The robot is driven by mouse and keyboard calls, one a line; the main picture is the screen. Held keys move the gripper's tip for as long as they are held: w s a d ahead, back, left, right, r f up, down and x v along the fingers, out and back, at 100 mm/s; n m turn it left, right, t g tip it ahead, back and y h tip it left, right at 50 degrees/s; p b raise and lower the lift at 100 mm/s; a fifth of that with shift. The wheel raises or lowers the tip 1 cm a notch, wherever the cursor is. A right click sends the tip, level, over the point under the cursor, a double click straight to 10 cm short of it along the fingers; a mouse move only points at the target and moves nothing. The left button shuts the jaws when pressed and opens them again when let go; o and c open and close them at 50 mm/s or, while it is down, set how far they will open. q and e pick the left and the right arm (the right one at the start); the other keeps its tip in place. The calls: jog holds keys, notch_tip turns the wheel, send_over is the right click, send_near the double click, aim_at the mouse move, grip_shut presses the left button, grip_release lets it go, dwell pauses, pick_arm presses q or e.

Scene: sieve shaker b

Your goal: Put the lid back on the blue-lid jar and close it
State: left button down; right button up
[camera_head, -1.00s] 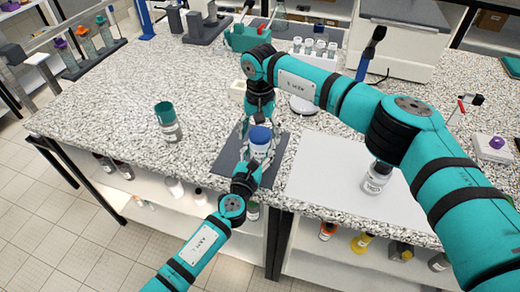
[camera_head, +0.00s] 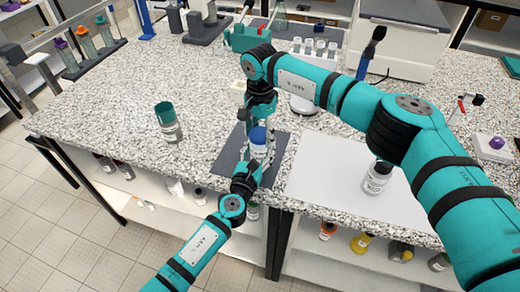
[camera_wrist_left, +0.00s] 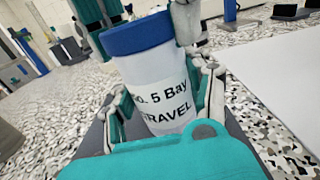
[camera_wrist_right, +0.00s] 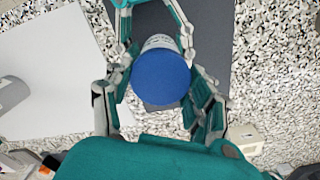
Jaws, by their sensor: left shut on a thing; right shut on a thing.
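The jar (camera_wrist_left: 160,85) is whitish and translucent, with a printed white label. It stands upright on a dark grey mat (camera_wrist_right: 160,18). Its blue lid (camera_wrist_left: 138,34) sits level on top, with no clear gap; how tightly it is screwed on cannot be told. The lid also shows in the head view (camera_head: 258,135) and, from above, in the right wrist view (camera_wrist_right: 160,78). My left gripper (camera_wrist_left: 165,105) is shut on the jar's body from the front. My right gripper (camera_head: 258,124) comes from above and is shut on the lid.
A white sheet (camera_head: 320,175) with a dark-capped jar (camera_head: 377,177) lies to the right. A teal-topped jar (camera_head: 168,122) stands to the left. A white vial rack (camera_head: 315,49) and a teal device (camera_head: 247,38) are behind. The left counter is largely clear.

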jog(key=m, duration=2.8)
jog(key=o, duration=1.4)
jog(key=shift+f, duration=0.1)
jog(key=shift+c, duration=0.2)
notch_tip(320, 180, up, 12)
